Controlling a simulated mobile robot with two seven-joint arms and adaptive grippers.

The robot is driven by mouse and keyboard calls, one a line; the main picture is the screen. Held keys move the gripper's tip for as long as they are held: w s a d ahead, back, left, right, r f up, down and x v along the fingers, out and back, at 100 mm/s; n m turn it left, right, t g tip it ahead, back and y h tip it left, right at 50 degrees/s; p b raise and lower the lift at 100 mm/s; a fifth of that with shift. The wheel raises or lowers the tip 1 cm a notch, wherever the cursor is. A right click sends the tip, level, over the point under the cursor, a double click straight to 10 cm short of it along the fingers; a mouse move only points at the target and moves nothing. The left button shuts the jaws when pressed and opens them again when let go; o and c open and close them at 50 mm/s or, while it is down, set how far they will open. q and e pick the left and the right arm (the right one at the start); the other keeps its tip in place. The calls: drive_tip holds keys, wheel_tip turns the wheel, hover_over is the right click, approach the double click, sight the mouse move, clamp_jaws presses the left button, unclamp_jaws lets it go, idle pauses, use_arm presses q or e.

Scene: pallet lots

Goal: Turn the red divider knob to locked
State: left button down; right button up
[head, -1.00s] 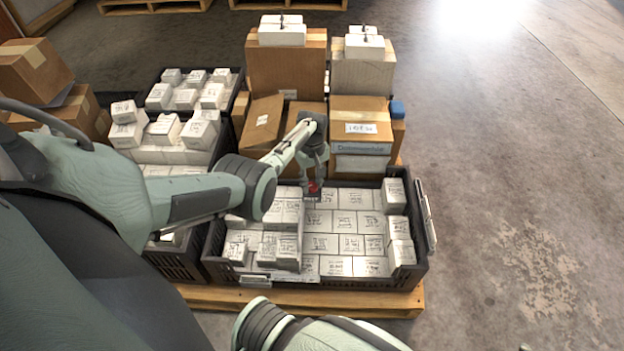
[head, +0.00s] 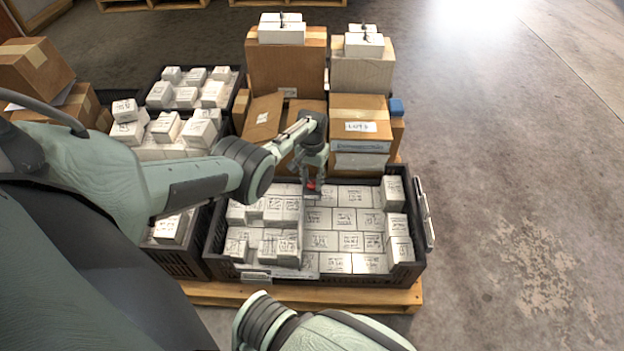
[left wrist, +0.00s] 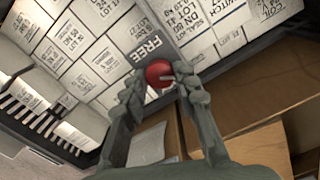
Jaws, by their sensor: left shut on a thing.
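The red divider knob (left wrist: 159,73) is round and sits between the fingertips of my left gripper (left wrist: 163,88) in the left wrist view. A pale slot mark shows on its face, and the word FREE is printed beside it. In the head view the knob (head: 311,185) is a small red spot under my left gripper (head: 313,183), at the far edge of the black crate (head: 415,262). The left fingers are closed on the knob. The locked marking cannot be made out. My right gripper is outside both views; only part of my right arm shows at the bottom.
White labelled boxes (head: 350,218) fill the crate, stacked higher at its left and right sides. Cardboard boxes (head: 360,120) stand right behind it, close to my left wrist. Another crate of white boxes (head: 180,262) is at the left. Open floor (head: 520,200) lies to the right.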

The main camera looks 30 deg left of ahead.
sight(312, 183)
use_arm(q)
drive_tip(key=m, duration=0.4)
drive_tip(key=shift+s, duration=0.1)
drive_tip(key=shift+f+m, duration=0.1)
drive_tip(key=shift+m, duration=1.5)
drive_tip(key=c, duration=1.2)
unclamp_jaws()
drive_tip(key=shift+o, duration=0.2)
drive_tip(key=shift+r, duration=0.45)
wheel_tip(312, 183, up, 11)
